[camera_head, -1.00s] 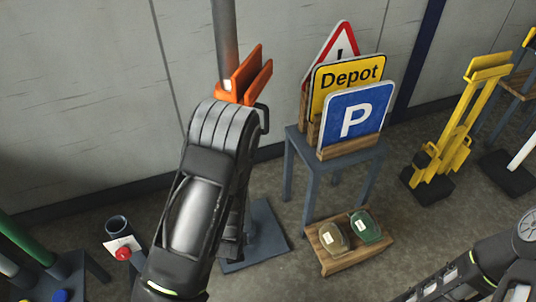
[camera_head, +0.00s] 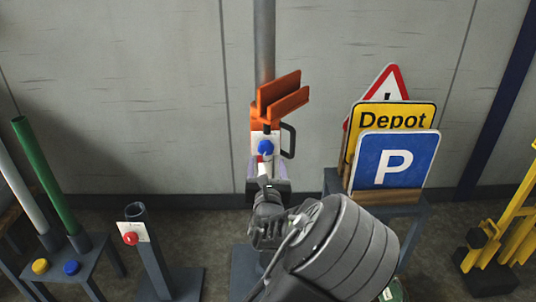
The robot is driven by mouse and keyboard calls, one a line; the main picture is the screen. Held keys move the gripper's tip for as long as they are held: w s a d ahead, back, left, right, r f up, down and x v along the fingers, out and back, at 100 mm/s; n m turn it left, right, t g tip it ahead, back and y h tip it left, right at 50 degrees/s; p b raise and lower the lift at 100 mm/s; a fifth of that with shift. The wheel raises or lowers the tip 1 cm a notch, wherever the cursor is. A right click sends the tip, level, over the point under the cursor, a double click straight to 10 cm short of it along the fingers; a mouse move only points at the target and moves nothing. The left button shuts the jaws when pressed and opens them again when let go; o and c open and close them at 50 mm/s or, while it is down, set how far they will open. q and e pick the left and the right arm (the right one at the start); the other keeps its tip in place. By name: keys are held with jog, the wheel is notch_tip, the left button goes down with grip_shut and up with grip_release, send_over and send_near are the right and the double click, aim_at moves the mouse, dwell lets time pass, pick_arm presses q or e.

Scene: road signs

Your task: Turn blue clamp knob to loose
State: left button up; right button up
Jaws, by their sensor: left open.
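The blue clamp knob (camera_head: 265,146) sits on a pale plate below the orange clamp (camera_head: 282,97), which is on a grey upright pole (camera_head: 264,40). A black handle loop (camera_head: 289,140) is at the clamp's right side. My left gripper (camera_head: 267,168) is open just below the knob in the picture, pointing up toward it. A small gap seems to show between them, but I cannot tell the depth. A bit of red shows just under the knob; the plate's markings are too small to read. The gripper and arm hide the pole's lower part. My right gripper is out of view.
Right of the pole, a stand (camera_head: 411,218) bears the blue P sign (camera_head: 394,160), yellow Depot sign (camera_head: 390,118) and a red-bordered triangle sign (camera_head: 386,82). Left are a short tube with a red knob (camera_head: 130,238), and a low stand with yellow (camera_head: 40,266) and blue (camera_head: 72,267) knobs.

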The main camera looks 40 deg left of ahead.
aim_at(266, 150)
pick_arm(q)
jog(key=b+x, duration=0.2)
jog(key=x, duration=0.5)
jog(key=shift+f, duration=0.15)
jog(key=shift+w+a, duration=0.25)
jog(key=shift+w, duration=0.1)
jog(key=shift+c, duration=0.3)
jog(key=c, duration=1.3)
